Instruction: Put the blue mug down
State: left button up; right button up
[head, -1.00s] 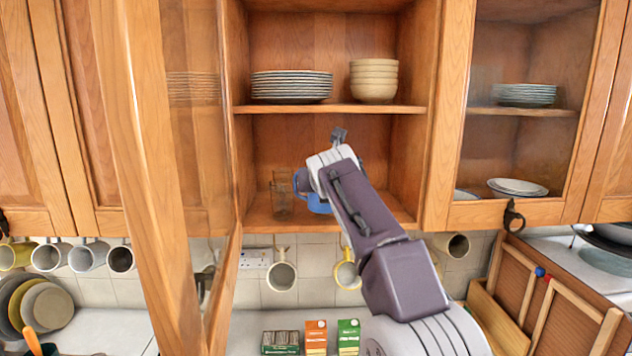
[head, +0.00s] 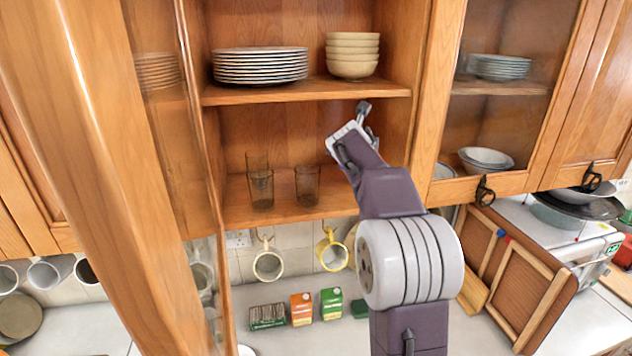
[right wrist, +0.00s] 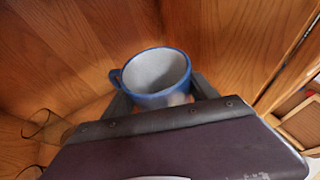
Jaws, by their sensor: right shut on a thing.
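The blue mug (right wrist: 157,76) shows in the right wrist view, with a pale inside and its handle to the left. It appears upright, its open top facing the camera. My right gripper (right wrist: 160,97) is shut on it, with one finger on either side. The mug's base is hidden, so I cannot tell whether it touches the shelf. In the head view my right gripper (head: 366,120) is inside the open cupboard, at the right of the lower compartment (head: 236,207). The mug is hidden there behind my arm. My left gripper is not in view.
Glasses (head: 307,187) stand on the lower shelf, left of my arm. Plates (head: 260,66) and stacked bowls (head: 352,56) sit on the shelf above. The open door (head: 130,150) stands at the left. Mugs (head: 268,264) hang below the cupboard.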

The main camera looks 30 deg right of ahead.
jog(key=f, duration=0.2)
jog(key=s+f+b, duration=0.1)
jog(key=f, duration=0.1)
jog(key=shift+d+f, duration=0.1)
jog(key=shift+w+f+b, duration=0.1)
jog(key=shift+f+b, duration=0.2)
jog(key=shift+b, duration=0.1)
jog(key=shift+w, duration=0.2)
jog(key=f, duration=0.1)
jog(key=f+b, duration=0.2)
jog(key=shift+w+a+f, duration=0.15)
jog(key=shift+w+a, duration=0.1)
jog(key=shift+f, duration=0.35)
jog(key=shift+s+d+r, duration=0.15)
jog(key=shift+s, duration=0.1)
